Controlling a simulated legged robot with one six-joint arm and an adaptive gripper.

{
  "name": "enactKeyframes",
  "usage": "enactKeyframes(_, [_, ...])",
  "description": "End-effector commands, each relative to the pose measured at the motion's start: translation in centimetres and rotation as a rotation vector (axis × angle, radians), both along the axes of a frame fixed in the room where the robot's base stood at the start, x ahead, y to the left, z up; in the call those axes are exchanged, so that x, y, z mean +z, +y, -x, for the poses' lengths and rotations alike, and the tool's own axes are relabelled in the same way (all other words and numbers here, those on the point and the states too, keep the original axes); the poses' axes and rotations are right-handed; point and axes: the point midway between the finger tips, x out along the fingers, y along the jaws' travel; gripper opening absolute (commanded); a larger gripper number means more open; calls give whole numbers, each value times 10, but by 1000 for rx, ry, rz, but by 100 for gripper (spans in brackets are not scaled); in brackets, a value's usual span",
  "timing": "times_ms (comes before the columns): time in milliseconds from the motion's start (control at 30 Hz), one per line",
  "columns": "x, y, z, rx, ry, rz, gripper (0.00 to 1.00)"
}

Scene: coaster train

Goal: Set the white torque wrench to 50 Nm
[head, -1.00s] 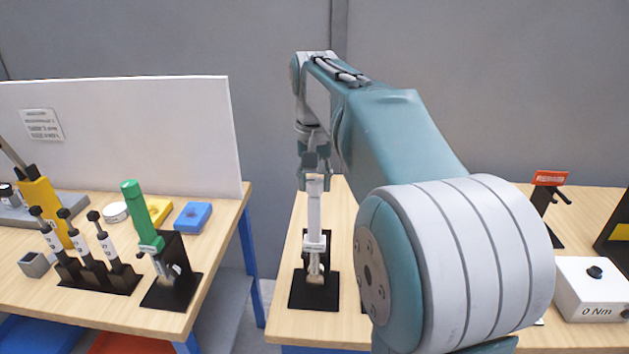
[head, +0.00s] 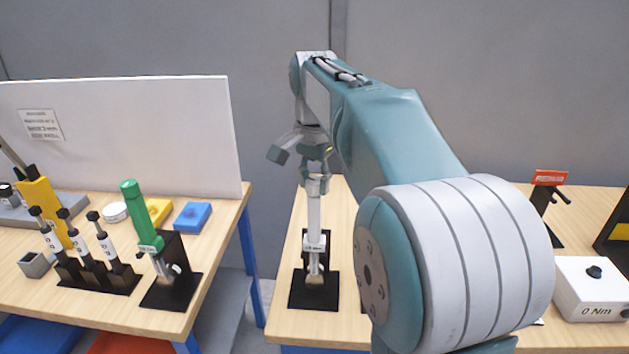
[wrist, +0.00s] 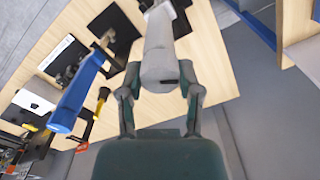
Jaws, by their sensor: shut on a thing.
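The white torque wrench (head: 315,225) stands upright on a black stand (head: 302,300) on the middle table. A small label on its lower part is too small to read. My gripper (head: 315,178) is above it, shut on the top end of its handle. In the wrist view the white wrench (wrist: 158,50) lies between the two fingers of my gripper (wrist: 160,82), one on each side.
A green wrench (head: 142,215) stands on the left table beside several small screwdrivers (head: 105,243). A white box marked 0 Nm (head: 590,285) and a red sign (head: 550,178) stand at right. A blue-handled tool (wrist: 72,103) is near my gripper in the wrist view.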

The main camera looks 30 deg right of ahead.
Motion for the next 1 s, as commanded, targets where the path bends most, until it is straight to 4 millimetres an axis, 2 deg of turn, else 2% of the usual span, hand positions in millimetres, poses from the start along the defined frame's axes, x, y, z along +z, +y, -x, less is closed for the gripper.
enactKeyframes(33, [-4,1,0,-2,11,-5,0])
enactKeyframes(367, [-4,1,0,-4,11,-5,0])
enactKeyframes(400, [-4,1,0,-3,11,-5,50])
enactKeyframes(467, [-4,1,0,-3,11,-5,77])
enactKeyframes(500, [-4,1,0,-3,10,-4,81])
enactKeyframes(867, [-1,0,0,-3,3,-1,81])
enactKeyframes(1000, [10,0,-1,-3,0,0,81])
